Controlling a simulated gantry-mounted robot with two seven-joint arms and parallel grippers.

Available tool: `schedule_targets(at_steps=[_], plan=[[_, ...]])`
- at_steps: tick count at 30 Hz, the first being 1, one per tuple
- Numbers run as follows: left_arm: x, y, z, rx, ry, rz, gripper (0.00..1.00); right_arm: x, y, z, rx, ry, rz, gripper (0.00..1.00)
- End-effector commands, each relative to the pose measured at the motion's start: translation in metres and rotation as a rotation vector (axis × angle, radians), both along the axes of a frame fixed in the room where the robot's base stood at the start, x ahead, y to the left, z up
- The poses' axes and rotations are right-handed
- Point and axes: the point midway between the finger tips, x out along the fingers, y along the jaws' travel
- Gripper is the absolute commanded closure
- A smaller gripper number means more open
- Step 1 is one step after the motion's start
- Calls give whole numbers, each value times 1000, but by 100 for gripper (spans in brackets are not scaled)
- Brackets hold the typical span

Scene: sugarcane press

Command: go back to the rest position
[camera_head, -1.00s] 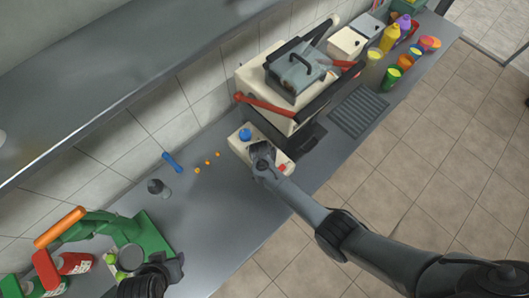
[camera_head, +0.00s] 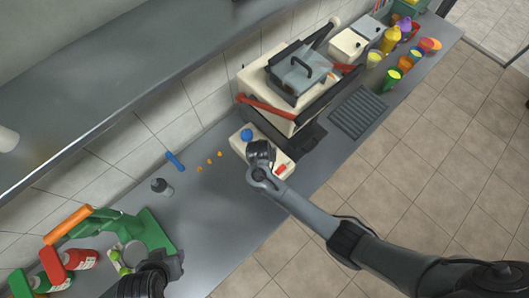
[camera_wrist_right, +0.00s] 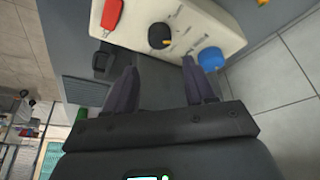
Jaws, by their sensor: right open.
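My right gripper (camera_head: 260,152) is over the cream control box at the front of the press. In the right wrist view my right gripper (camera_wrist_right: 160,88) has its two fingers wide apart with nothing between them.
The cream press (camera_head: 255,82) with red handles stands behind the box. Small orange pieces (camera_head: 210,162) and a blue-handled tool (camera_head: 175,161) lie on the counter. Colored cups (camera_head: 392,78) stand at upper right.

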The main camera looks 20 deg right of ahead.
Motion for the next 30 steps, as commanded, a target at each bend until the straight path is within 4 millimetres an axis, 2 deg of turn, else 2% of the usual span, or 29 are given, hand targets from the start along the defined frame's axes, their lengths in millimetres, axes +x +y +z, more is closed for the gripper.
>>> schedule_targets(at_steps=[8,11,13,17,19,22,24,26,30], plan=[[0,-1,0,-2,0,1,57,-1,0,-1,0,2,0,46],[0,-1,1,-6,0,4,57,-10,0,-9,0,18,0,46],[0,-2,2,-8,0,6,57,-24,-1,-20,-3,44,-1,46],[0,-3,5,-14,0,9,57,-71,-12,-54,-9,126,-14,46],[0,-3,8,-14,0,9,57,-111,-22,-73,3,175,-35,46],[1,-3,14,-14,-1,9,57,-163,-34,-79,50,215,-31,46],[1,-3,17,-14,-1,8,57,-193,-41,-71,92,232,-2,46],[0,-3,19,-12,0,8,57,-214,-47,-55,123,235,39,46],[0,-2,23,-8,0,6,57,-243,-63,-3,157,215,171,46]])
